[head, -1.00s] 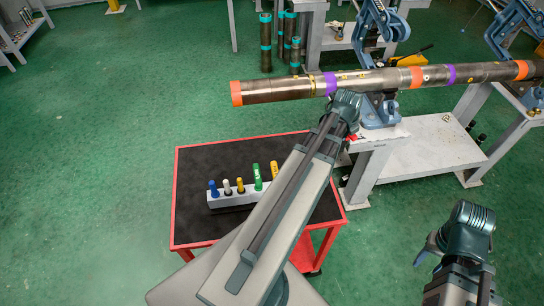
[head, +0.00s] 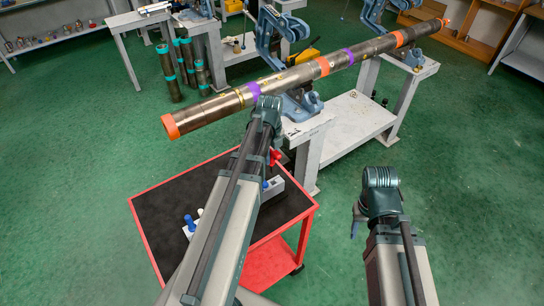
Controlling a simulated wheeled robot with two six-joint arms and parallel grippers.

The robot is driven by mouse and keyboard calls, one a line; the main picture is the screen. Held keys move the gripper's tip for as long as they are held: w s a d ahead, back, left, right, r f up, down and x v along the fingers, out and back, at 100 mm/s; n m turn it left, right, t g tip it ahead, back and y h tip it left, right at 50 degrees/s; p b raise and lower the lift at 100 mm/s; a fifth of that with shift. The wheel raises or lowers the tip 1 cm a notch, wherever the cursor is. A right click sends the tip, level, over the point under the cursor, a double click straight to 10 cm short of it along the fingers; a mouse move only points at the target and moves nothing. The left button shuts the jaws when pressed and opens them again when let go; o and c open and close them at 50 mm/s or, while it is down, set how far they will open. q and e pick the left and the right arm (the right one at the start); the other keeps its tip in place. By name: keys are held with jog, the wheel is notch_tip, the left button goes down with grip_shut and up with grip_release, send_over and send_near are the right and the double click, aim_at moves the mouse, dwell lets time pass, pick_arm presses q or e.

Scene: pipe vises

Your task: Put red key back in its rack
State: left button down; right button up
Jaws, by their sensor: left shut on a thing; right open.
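The red key (head: 275,157) shows as a small red piece just below my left wrist, above the far right part of the cart. My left gripper (head: 271,148) points down and is shut on it; the fingers are mostly hidden behind my wrist. The rack (head: 277,187) is a pale block on the cart top, its middle covered by my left arm. A blue key (head: 189,221) and a white key (head: 200,212) stand at its left end, and a blue piece (head: 265,184) shows at its right part. My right gripper (head: 356,222) is open and apart from everything, over the floor.
The red-edged cart (head: 155,223) has a black top. Behind it, a long pipe (head: 215,106) with orange and purple bands lies across vises on pale stands (head: 350,120); its orange left end overhangs. The green floor right of the cart is clear.

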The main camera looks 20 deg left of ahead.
pick_arm(q)
jog(key=shift+s+d+r+m+g, duration=0.1)
jog(key=shift+s+d+m+g, duration=0.2)
jog(key=shift+d, duration=0.25)
jog(key=shift+f+b, duration=1)
jog(key=shift+f, duration=0.1)
jog(key=shift+f+b, duration=0.5)
jog(key=shift+b, duration=0.1)
notch_tip(320, 180, down, 7)
jog(key=b, duration=0.7)
dwell(4.7)
